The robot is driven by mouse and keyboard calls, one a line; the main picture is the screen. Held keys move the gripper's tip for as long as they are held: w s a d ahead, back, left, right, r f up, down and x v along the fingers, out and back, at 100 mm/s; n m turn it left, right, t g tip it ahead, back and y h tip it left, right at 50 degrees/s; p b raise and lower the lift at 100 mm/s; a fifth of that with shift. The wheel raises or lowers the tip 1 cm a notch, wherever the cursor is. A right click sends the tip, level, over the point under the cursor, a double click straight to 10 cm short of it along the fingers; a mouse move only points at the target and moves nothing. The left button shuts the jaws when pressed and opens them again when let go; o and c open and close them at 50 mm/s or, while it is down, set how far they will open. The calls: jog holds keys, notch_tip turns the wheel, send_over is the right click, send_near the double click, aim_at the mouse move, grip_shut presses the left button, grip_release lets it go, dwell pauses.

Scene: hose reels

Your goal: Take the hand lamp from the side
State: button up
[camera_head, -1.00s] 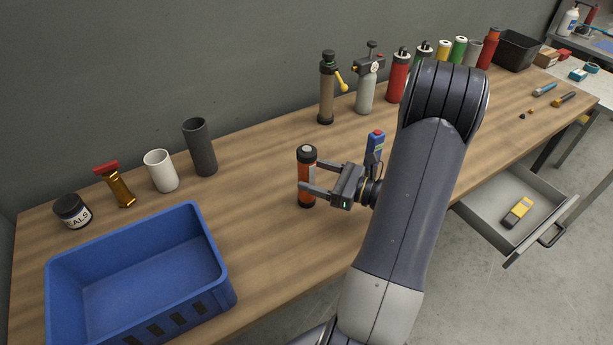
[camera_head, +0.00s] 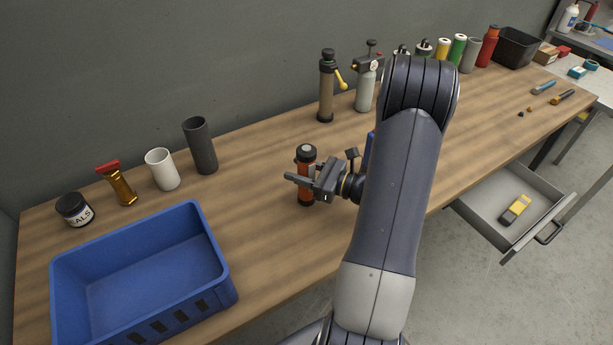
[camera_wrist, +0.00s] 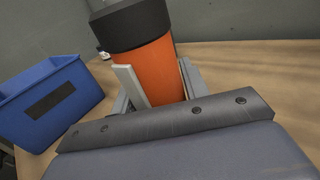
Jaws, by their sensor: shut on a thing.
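The hand lamp (camera_head: 306,190) is an orange cylinder with a black top and a pale cap. It stands upright on the workbench, right of the blue crate. My gripper (camera_head: 303,183) reaches it from the right side and is shut on its body, below the black top. In the wrist view the orange body (camera_wrist: 152,72) sits between the two grey fingers (camera_wrist: 157,88), with the black head above. The lamp's base looks to be on or very near the bench; I cannot tell which.
A blue crate (camera_head: 222,278) stands at the front left. A jar (camera_head: 74,210), a brass nozzle (camera_head: 120,188), a white cup (camera_head: 162,169) and a dark cup (camera_head: 200,146) stand behind it. A pump (camera_head: 326,88) stands at the back. An open drawer (camera_head: 480,205) juts out at right.

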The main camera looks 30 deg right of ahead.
jog(key=c, duration=0.5)
jog(key=shift+o, duration=0.2)
jog(key=shift+r, duration=0.1)
